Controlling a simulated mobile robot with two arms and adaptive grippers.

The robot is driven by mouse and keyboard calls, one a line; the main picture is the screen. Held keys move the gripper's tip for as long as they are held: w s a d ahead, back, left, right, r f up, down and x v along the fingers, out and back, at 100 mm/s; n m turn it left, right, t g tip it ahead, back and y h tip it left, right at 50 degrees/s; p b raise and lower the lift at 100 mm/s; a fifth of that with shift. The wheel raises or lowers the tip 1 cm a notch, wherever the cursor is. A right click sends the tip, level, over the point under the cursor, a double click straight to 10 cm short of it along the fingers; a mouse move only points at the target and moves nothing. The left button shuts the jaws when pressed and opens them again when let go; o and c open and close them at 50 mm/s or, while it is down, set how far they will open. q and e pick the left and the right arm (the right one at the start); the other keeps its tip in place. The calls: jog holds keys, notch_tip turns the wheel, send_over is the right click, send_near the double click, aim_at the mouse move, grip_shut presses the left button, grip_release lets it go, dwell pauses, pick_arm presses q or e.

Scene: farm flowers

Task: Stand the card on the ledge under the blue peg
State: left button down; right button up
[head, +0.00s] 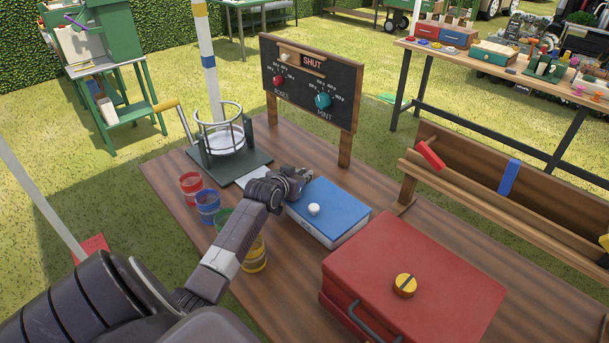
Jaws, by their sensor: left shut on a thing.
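My left gripper (303,176) is shut at the back left edge of the blue box, low over the table. I take the thing in it to be the card, but the fingers hide it, so its face and tilt cannot be told. A white flat sheet (250,177) shows behind my left wrist; I cannot tell if it is part of the card. The blue peg (510,177) hangs on the wooden rack at the right, between a red peg (430,155) and a yellow one (605,242). The rack's ledge (490,207) runs below them. My right gripper is not in view.
The blue box (334,205) with a white knob and a red case (410,270) stand on the wooden table (160,175). Coloured cups (208,205) and a wire basket stand (228,150) are at the left. A chalkboard (312,85) stands at the back.

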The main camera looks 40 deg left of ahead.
pick_arm(q)
jog(key=shift+f, duration=0.1)
jog(key=c, duration=2.3)
grip_release()
